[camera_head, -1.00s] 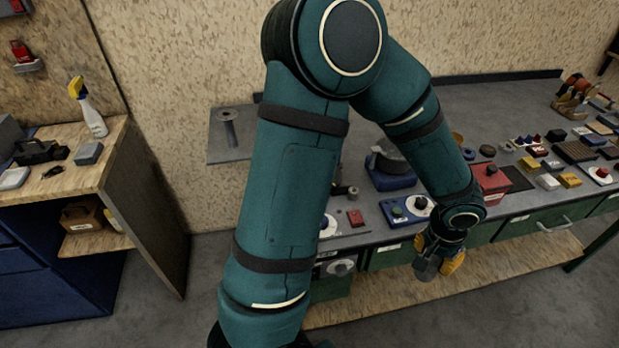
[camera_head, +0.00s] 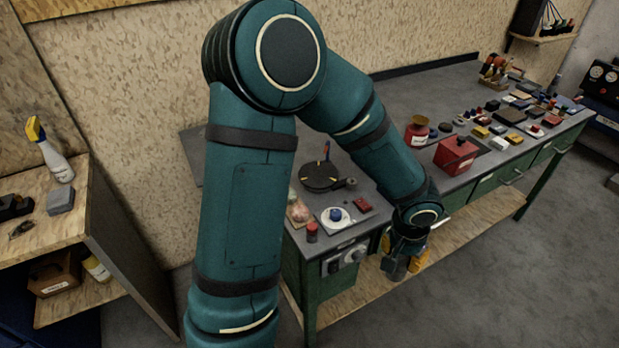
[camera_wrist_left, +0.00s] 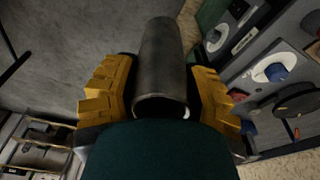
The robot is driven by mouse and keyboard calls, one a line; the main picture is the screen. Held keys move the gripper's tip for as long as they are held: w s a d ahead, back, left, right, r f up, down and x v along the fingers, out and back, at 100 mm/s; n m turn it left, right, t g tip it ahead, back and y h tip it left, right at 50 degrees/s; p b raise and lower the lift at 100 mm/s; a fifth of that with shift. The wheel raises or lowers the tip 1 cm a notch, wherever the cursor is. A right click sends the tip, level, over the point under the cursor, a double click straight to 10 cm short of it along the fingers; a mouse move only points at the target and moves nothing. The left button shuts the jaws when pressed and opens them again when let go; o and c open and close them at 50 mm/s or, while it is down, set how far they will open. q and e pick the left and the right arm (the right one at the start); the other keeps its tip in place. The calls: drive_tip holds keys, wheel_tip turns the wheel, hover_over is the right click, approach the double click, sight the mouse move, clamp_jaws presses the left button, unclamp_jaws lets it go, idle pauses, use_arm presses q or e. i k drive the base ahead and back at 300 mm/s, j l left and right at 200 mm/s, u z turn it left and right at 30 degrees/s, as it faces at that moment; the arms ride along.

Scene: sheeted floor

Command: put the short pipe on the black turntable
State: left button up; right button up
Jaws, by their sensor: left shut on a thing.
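The short pipe (camera_wrist_left: 163,65) is a dark grey hollow tube, held between the yellow-padded fingers of my left gripper (camera_wrist_left: 160,95). In the head view my left gripper (camera_head: 404,262) hangs in front of the bench, below its top, with the pipe (camera_head: 392,269) at its lower end. The black turntable (camera_head: 320,177) is a dark round disc on the left part of the bench top, up and left of the gripper. It also shows at the right of the wrist view (camera_wrist_left: 297,101). The pipe is well apart from it. My right gripper is not in view.
Near the turntable are a white round base with a blue knob (camera_head: 336,217), a red block (camera_head: 362,205) and a small red-topped jar (camera_head: 312,232). A red box (camera_head: 456,155) stands farther right. My left arm hides part of the bench. Open floor (camera_head: 500,270) lies in front.

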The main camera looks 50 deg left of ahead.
sight(319, 173)
drive_tip(key=k+j+z, duration=0.3)
drive_tip(key=k+j, duration=0.2)
drive_tip(key=k+j+z, duration=0.1)
drive_tip(key=j, duration=0.35)
drive_tip(key=k+j+z, duration=0.1)
drive_tip(key=j, duration=0.35)
drive_tip(key=j+z, duration=0.1)
drive_tip(key=j, duration=0.7)
drive_tip(key=k, duration=0.05)
